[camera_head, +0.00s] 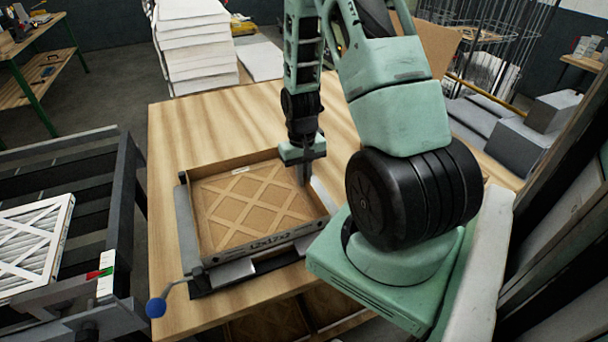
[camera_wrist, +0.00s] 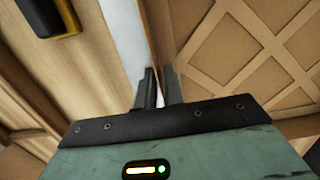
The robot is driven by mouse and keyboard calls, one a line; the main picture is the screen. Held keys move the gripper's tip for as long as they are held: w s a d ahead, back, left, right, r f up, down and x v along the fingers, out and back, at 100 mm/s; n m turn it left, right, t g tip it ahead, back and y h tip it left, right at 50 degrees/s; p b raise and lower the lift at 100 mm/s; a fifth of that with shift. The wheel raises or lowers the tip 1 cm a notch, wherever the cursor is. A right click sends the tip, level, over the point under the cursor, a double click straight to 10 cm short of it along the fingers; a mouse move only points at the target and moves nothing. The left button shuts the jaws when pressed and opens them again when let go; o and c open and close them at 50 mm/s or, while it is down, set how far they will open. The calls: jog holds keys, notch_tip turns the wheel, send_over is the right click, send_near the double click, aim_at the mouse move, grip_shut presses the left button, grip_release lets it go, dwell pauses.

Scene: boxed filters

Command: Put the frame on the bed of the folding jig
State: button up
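The frame (camera_head: 245,208) is a shallow brown cardboard tray with a diagonal lattice, its lattice also showing in the wrist view (camera_wrist: 250,45). It lies over the bed of the folding jig (camera_head: 184,222), whose dark base and grey side flaps show around it. The frame hides most of the bed, and I cannot tell if it rests fully flat. My gripper (camera_head: 304,180) points down at the frame's right wall. In the wrist view my fingers (camera_wrist: 161,88) are close together, one on each side of that thin wall.
The jig stands on a wooden table (camera_head: 180,130), clear behind it. A blue-knobbed lever (camera_head: 156,307) sticks out at front left. A dark rack at left holds a white pleated filter (camera_head: 35,240). A stack of white filters (camera_head: 195,50) stands behind the table.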

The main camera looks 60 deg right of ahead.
jog(key=shift+o, duration=0.8)
jog(key=shift+r, duration=0.1)
